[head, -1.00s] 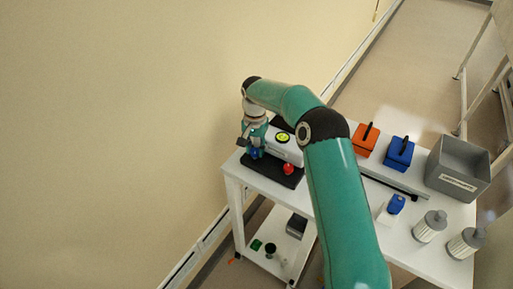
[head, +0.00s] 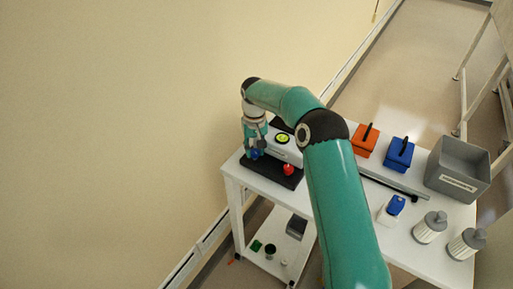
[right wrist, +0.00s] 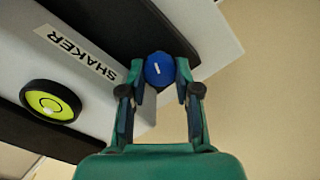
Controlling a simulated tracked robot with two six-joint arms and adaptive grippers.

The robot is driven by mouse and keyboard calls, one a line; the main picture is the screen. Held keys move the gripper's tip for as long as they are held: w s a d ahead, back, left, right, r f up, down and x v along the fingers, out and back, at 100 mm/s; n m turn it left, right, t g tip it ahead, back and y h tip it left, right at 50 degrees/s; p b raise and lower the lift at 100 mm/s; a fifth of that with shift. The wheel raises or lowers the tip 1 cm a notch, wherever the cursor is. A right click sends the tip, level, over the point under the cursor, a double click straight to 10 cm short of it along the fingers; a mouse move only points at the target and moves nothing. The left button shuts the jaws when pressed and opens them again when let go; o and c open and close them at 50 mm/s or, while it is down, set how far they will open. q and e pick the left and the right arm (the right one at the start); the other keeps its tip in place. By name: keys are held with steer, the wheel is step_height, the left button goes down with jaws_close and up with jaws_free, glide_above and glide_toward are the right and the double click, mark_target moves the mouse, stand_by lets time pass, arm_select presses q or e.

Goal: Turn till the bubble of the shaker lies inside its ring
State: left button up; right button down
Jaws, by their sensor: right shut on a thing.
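The white shaker (head: 287,152) stands on a dark base on the table; its SHAKER label shows in the right wrist view (right wrist: 76,52). Its round yellow-green bubble level (right wrist: 50,101) has a black rim and a thin ring; it also shows on top in the head view (head: 282,139). A pale spot shows around the ring, but I cannot tell surely whether the bubble lies inside. My right gripper (right wrist: 160,80) is shut on the blue knob (right wrist: 159,68), with one finger on each side. A white mark shows on the knob's face. My left gripper is in neither view.
A red knob (head: 288,169) sits beside the shaker on the dark base. Orange (head: 366,141) and blue (head: 399,153) boxes, a grey bin (head: 458,168) and two white-grey canisters (head: 430,227) stand to the right. A wall is at the left.

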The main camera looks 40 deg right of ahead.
mark_target(254, 150)
steer(key=shift+w+r, duration=0.2)
steer(key=shift+r, duration=0.05)
steer(key=c, duration=0.8)
jaws_free()
steer(key=shift+a+f, duration=0.1)
steer(key=shift+s, duration=0.1)
step_height(254, 150, up, 6)
steer(key=shift+r, duration=0.2)
steer(key=shift+a+r, duration=0.1)
steer(key=shift+r, duration=0.65)
